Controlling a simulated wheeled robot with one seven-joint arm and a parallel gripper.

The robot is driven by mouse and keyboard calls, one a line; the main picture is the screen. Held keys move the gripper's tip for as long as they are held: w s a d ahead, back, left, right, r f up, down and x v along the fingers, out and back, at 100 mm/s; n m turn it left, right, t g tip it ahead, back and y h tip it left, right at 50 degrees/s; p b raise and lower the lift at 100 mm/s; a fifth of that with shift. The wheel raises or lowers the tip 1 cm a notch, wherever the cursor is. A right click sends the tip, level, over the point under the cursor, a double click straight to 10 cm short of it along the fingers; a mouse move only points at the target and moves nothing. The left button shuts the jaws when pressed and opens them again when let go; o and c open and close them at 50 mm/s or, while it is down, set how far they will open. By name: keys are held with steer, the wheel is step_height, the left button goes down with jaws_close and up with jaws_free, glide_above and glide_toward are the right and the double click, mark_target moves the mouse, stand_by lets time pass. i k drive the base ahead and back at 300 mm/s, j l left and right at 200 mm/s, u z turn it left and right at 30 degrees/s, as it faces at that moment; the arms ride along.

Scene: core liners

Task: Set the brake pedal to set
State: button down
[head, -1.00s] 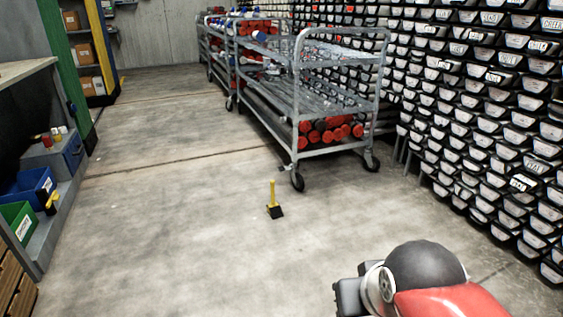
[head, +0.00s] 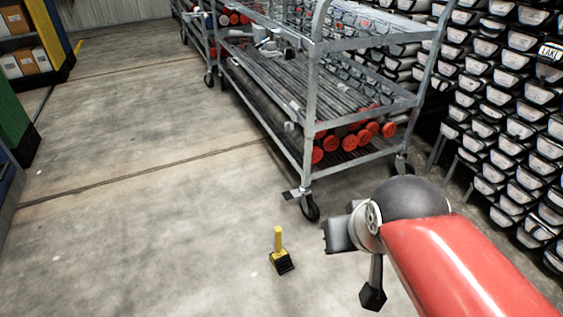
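A small flat pedal (head: 293,194) sticks out beside the front left caster of the grey metal cart (head: 312,120). It looks like the brake pedal, but it is too small to tell whether it is set. A yellow upright handle with a black ribbed foot (head: 281,262) stands on the floor in front of the cart. My red arm comes in from the lower right, and the dark block at its end seems to be my gripper (head: 338,236). It is right of the yellow handle and apart from the pedal in the picture. Its fingers cannot be made out.
The cart carries grey tubes with red ends (head: 350,143). Racks of labelled black bins (head: 515,140) line the right side. Another cart (head: 200,35) stands behind. The concrete floor (head: 150,210) to the left is clear.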

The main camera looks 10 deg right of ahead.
mark_target(289, 195)
steer(key=i+j, duration=0.1)
steer(key=i, duration=0.95)
